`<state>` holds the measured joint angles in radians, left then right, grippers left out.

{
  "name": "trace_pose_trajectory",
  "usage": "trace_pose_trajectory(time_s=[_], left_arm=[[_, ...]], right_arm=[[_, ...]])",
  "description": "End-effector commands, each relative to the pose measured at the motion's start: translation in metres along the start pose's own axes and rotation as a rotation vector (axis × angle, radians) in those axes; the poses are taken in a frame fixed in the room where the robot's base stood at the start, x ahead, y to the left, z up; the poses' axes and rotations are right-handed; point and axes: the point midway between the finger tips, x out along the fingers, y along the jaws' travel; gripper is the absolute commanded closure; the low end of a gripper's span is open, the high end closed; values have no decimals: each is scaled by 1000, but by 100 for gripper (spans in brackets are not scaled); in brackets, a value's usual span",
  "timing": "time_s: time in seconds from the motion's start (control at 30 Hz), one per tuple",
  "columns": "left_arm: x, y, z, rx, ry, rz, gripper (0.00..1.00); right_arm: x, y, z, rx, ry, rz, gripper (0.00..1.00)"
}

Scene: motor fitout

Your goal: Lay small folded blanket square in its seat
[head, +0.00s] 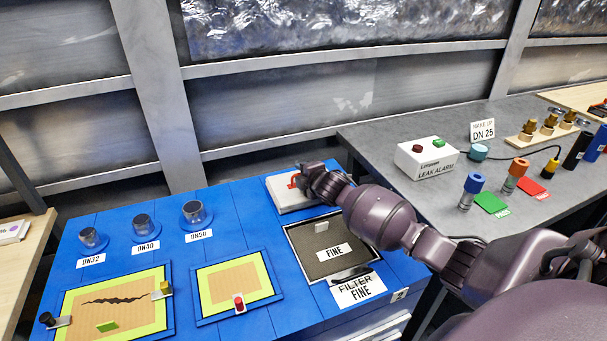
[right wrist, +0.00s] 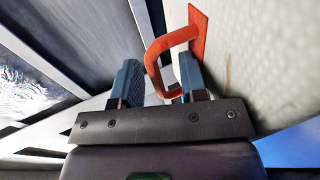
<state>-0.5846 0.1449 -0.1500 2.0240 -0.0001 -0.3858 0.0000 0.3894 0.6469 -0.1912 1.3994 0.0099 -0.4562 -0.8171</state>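A white square pad (head: 283,197) with a red handle lies at the back right of the blue worktop; it looks like the folded blanket square. In the right wrist view its pale surface (right wrist: 262,60) fills the right side, with the red handle (right wrist: 158,65) standing out. My right gripper (head: 305,180) is at the pad in the head view and hides part of it. Its two blue fingers (right wrist: 160,80) are apart, one on each side of the handle bar, with a gap visible at the left finger. Which place is its seat I cannot tell. My left gripper is not in view.
A dark framed panel marked FINE (head: 318,266) lies just in front of the pad. Two yellow-green bordered panels (head: 262,262) and several capped cylinders (head: 194,213) occupy the left of the worktop. A grey bench holds a leak alarm box (head: 427,158) and coloured plugs.

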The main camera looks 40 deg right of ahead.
Motion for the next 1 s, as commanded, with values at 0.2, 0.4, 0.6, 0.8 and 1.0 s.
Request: trace_pose_trajectory(time_s=[0.2,0.4,0.6,0.8,1.0], left_arm=[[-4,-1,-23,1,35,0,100],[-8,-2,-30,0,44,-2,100],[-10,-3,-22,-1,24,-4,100],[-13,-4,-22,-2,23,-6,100],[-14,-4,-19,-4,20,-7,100]], right_arm=[[-19,3,0,-1,0,3,61],[-56,4,0,-1,1,4,61],[-87,3,0,0,1,3,61],[-104,2,0,0,0,3,61],[-108,1,0,-1,0,2,61]])
